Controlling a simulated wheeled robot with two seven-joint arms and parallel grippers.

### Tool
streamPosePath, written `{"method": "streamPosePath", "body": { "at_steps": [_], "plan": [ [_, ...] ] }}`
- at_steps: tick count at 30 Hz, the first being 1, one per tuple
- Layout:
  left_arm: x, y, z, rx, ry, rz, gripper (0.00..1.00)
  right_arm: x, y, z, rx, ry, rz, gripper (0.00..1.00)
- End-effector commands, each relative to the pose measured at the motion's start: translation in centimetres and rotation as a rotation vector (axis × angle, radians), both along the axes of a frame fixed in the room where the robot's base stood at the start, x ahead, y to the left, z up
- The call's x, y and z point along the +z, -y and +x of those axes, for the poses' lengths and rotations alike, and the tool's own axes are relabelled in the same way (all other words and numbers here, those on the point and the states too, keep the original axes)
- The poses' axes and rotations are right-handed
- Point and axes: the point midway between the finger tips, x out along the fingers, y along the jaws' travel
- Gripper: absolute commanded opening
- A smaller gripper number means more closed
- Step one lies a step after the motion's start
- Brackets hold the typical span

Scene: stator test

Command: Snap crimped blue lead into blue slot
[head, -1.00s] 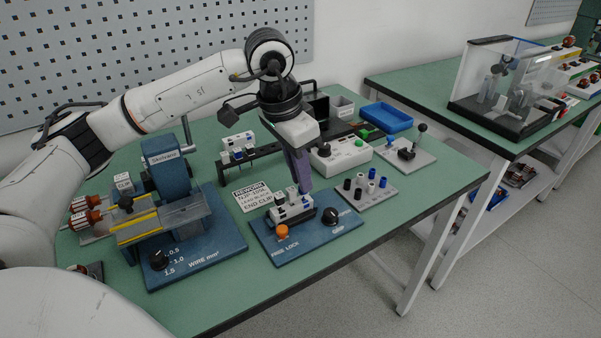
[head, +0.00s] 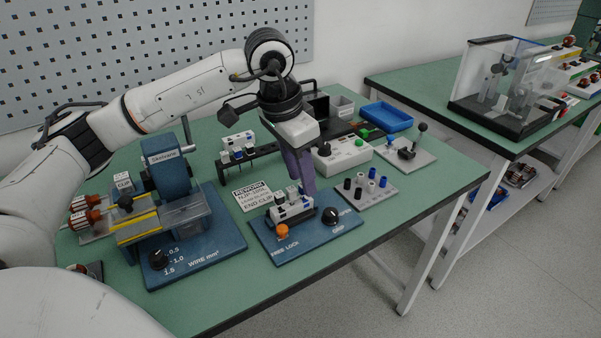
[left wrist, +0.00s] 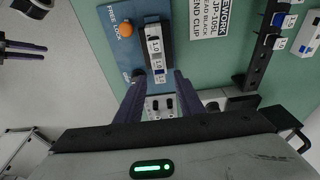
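A white connector block (head: 291,208) with several slots sits on a blue fixture plate (head: 268,238). The plate has an orange knob (head: 282,231) and a black knob (head: 330,215). My left gripper (head: 304,190) points down at the block's far end, with its purple fingers hiding part of it. In the left wrist view the two fingers (left wrist: 159,76) stand apart, on either side of the near end of the block (left wrist: 155,48). I cannot make out a blue lead between them. Dark finger-like parts (left wrist: 25,48), probably my right gripper, show at the left edge of the wrist view.
A stripping machine (head: 168,165) stands left of the fixture. A grey holder (head: 372,196) with black, white and blue pieces stands to the right. A rack (head: 250,163) with white blocks, a white control box (head: 342,160) and a blue tray (head: 387,117) are behind.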

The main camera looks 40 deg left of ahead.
Motion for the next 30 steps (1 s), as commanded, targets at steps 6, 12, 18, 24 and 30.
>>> {"method": "streamPosePath", "body": {
  "at_steps": [6,12,18,24,30],
  "plan": [
    [0.0,0.0,0.0,0.000,0.000,0.000,0.35,1.6,-1.0,0.5,0.019,0.010,0.004,0.35],
    [4.4,-0.4,-0.7,0.000,0.005,0.000,0.35,1.8,-1.2,0.5,0.020,0.011,0.005,0.35],
    [8.1,-0.7,-1.6,0.000,0.003,0.000,0.35,2.0,-1.2,0.6,0.020,0.013,0.006,0.35],
    [9.9,-0.8,-2.0,0.000,0.001,0.000,0.35,2.0,-1.1,0.6,0.019,0.013,0.007,0.35],
    [10.1,-0.9,-2.0,0.000,0.000,0.000,0.35,1.9,-1.0,0.6,0.018,0.011,0.005,0.35]
  ]
}}
